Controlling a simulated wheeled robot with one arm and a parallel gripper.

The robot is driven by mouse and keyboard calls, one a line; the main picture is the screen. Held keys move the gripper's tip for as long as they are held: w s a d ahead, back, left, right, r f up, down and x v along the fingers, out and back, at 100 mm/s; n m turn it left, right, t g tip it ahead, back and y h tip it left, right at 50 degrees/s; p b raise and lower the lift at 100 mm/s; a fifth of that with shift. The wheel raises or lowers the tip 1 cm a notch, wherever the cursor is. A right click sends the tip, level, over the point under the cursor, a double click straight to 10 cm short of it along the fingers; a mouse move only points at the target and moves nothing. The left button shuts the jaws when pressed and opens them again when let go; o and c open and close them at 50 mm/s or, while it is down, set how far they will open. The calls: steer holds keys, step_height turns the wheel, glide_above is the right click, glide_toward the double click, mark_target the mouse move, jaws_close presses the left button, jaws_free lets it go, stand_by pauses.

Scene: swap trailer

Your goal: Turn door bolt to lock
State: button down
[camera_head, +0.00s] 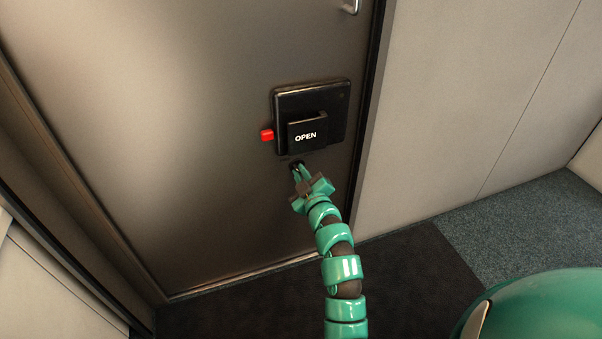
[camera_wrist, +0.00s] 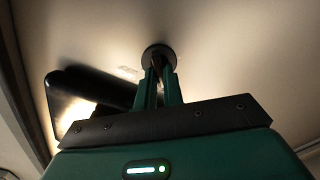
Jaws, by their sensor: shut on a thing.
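The door bolt (camera_wrist: 158,51) is a small dark round knob on the door (camera_head: 190,120), just below the black latch box (camera_head: 338,104). My gripper (camera_head: 299,170) is at the bolt, with its fingers shut on it. In the wrist view my gripper's fingers (camera_wrist: 158,78) reach up to the bolt's round base and close around its middle part. The fingers hide part of the bolt, and its turned angle cannot be told.
The latch box carries a handle marked OPEN (camera_head: 306,134) and a red tab (camera_head: 267,135) on its left side. A metal door handle (camera_head: 351,6) shows at the top. A pale wall (camera_head: 470,100) stands to the right. Dark mat (camera_head: 400,280) and blue-grey carpet (camera_head: 520,230) cover the floor.

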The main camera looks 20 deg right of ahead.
steer(key=shift+d+m+p, duration=0.2)
steer(key=shift+m+p, duration=1)
steer(key=shift+m, duration=2.95)
steer(key=shift+d+m+p, duration=0.15)
steer(key=shift+m+p, duration=1)
steer(key=shift+m, duration=3.3)
steer(key=c, duration=1.5)
jaws_free()
steer(key=s, duration=0.5)
steer(key=s+p, duration=0.1)
steer(key=s, duration=1.1)
steer(key=shift+s+d+p, duration=0.2)
steer(key=shift+d+p, duration=0.2)
